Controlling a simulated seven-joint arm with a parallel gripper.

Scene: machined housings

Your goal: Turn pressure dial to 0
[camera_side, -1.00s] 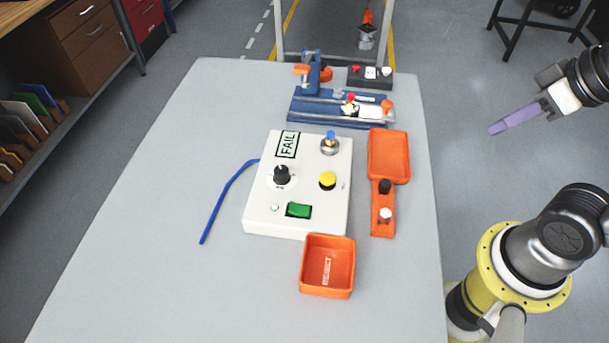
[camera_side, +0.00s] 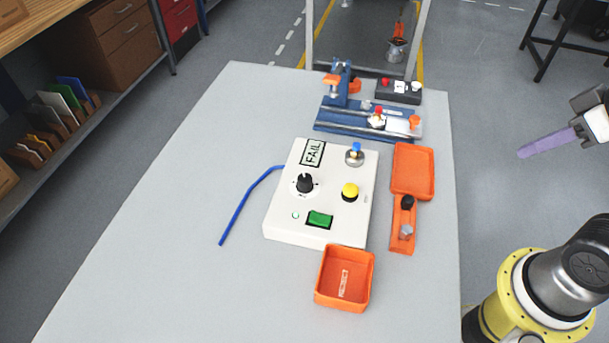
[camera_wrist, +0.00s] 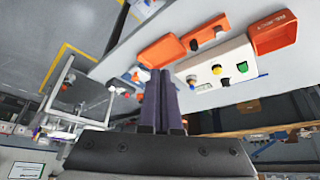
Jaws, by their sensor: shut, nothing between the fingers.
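The pressure dial, a black knob (camera_side: 304,183) on a white round scale, sits on the left of the white control box (camera_side: 281,229). The box's display (camera_side: 312,153) reads FAIL. A yellow button (camera_side: 350,192), a green switch (camera_side: 319,220) and a blue-topped fitting (camera_side: 355,154) are also on the box. My gripper (camera_side: 522,154) is off the right side of the table, well away from the dial. In the wrist view my gripper (camera_wrist: 160,74) has its two dark fingers together with nothing between them. The control box (camera_wrist: 205,75) shows there to the right of the fingers.
An orange REJECT bin (camera_side: 344,302) stands in front of the box. An orange tray (camera_side: 414,171) and an orange holder (camera_side: 402,240) with two small knobs lie to its right. A blue fixture (camera_side: 345,126) stands behind. A blue hose (camera_side: 236,210) lies left. The table's left side is clear.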

